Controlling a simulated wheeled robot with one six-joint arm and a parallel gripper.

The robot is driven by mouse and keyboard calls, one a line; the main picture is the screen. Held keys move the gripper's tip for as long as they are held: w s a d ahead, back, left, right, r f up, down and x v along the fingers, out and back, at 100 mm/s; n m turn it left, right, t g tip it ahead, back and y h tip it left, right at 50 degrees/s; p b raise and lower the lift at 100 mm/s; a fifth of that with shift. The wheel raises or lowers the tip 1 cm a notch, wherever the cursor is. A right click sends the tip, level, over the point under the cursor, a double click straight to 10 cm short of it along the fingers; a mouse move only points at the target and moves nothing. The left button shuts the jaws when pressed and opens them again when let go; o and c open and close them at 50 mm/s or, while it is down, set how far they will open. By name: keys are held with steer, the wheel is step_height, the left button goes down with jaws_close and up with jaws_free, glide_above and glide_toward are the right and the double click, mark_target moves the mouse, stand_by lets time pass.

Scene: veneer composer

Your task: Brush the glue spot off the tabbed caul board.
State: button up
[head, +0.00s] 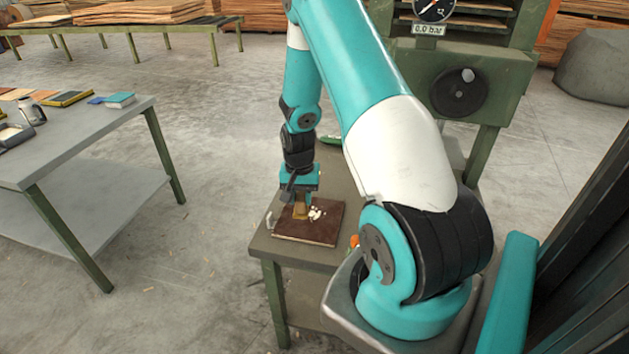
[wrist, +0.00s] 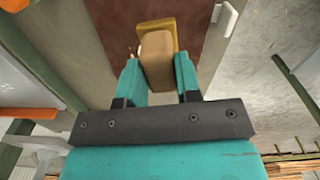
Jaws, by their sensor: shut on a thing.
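The tabbed caul board (head: 295,235) is a dark brown board lying flat on a small green-legged table. A pale tab shows at its left edge in the head view, and it appears as a brown surface in the wrist view (wrist: 120,20). A white glue spot (head: 316,214) lies on the board, right of the brush. My gripper (head: 302,192) is above the board, shut on a tan brush (head: 301,210). In the wrist view the brush (wrist: 156,55) sits between the fingers of my gripper (wrist: 158,80).
The small table (head: 262,247) stands in front of the green press (head: 460,85) with its gauge and black knob. A grey workbench (head: 70,140) with several small items is at left. Concrete floor lies clear between them. An orange thing (head: 354,241) is near the board's right side.

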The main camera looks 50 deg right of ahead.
steer(key=shift+s+d+f+m+b, duration=0.25)
steer(key=shift+d+f+m+b, duration=0.1)
steer(key=shift+d+f+b, duration=0.3)
steer(key=shift+s+d+f+m+b, duration=0.25)
steer(key=shift+d+f+b, duration=0.25)
steer(key=shift+f+b, duration=0.4)
steer(key=shift+s+d+f+m+b, duration=0.2)
steer(key=shift+d+f+m+b, duration=0.3)
steer(key=shift+f, duration=0.4)
steer(key=shift+f+b, duration=0.55)
steer(key=shift+f, duration=0.1)
steer(key=shift+d, duration=0.1)
